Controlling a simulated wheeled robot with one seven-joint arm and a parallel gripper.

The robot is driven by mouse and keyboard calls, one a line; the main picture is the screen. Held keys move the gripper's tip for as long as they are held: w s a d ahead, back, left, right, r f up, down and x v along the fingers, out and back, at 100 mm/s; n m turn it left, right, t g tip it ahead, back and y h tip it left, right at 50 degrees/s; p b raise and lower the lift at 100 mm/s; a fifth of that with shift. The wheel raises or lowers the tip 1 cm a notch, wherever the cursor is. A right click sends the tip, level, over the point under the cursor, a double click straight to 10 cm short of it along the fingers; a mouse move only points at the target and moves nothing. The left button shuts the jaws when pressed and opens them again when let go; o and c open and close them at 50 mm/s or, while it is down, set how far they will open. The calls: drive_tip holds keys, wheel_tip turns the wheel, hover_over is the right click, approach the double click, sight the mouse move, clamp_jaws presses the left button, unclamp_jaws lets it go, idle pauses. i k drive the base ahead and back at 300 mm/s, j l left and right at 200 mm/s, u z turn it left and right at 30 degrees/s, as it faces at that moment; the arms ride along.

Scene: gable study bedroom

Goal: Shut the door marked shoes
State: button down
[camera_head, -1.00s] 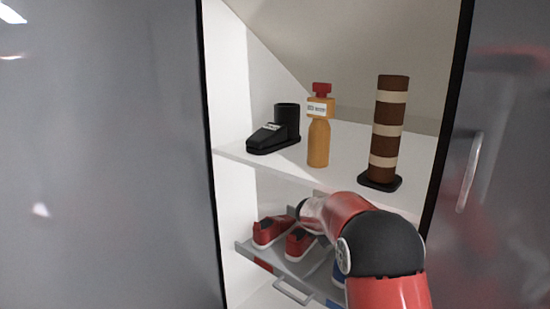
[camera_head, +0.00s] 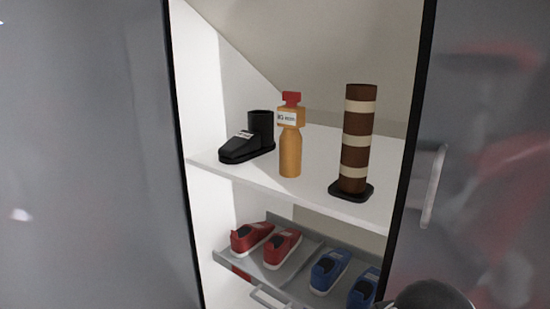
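A grey glossy door panel (camera_head: 85,160) fills the left of the view, and another grey panel (camera_head: 480,160) with a pale vertical handle (camera_head: 433,187) fills the right. Between them the cabinet stands open. No "shoes" mark shows on either panel, so I cannot tell which is the marked door. Inside, red shoes (camera_head: 252,237) and blue shoes (camera_head: 330,271) rest on a grey pull-out tray (camera_head: 221,257) with a front handle (camera_head: 268,297). My gripper is out of view; only a dark rounded part of my arm shows at the bottom right.
On the white shelf (camera_head: 300,191) above the tray stand a black boot-shaped item (camera_head: 250,140), an orange bottle with a red top (camera_head: 290,140) and a brown-and-cream striped column (camera_head: 357,140) on a dark base. A sloped ceiling closes the space behind.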

sight(92, 215)
drive_tip(key=k+j, duration=0.1)
drive_tip(key=j, duration=0.3)
drive_tip(key=j+z, duration=0.1)
drive_tip(key=j, duration=0.3)
drive_tip(key=k+j+z, duration=0.15)
drive_tip(key=j, duration=0.4)
drive_tip(key=k+j+z, duration=0.2)
drive_tip(key=j, duration=0.35)
drive_tip(key=k+j+z, duration=0.15)
drive_tip(key=j, duration=0.4)
drive_tip(key=k+j+z, duration=0.2)
drive_tip(key=j, duration=0.3)
drive_tip(key=k+j+z, duration=0.15)
drive_tip(key=j, duration=0.3)
drive_tip(key=k+j+z, duration=0.2)
drive_tip(key=k+j, duration=0.2)
drive_tip(key=j+z, duration=0.2)
drive_tip(key=j, duration=0.45)
drive_tip(key=j+z, duration=0.15)
drive_tip(key=j, duration=0.55)
drive_tip(key=k+j+z, duration=0.2)
drive_tip(key=j, duration=0.55)
drive_tip(key=k+l, duration=0.4)
drive_tip(key=l+z, duration=0.05)
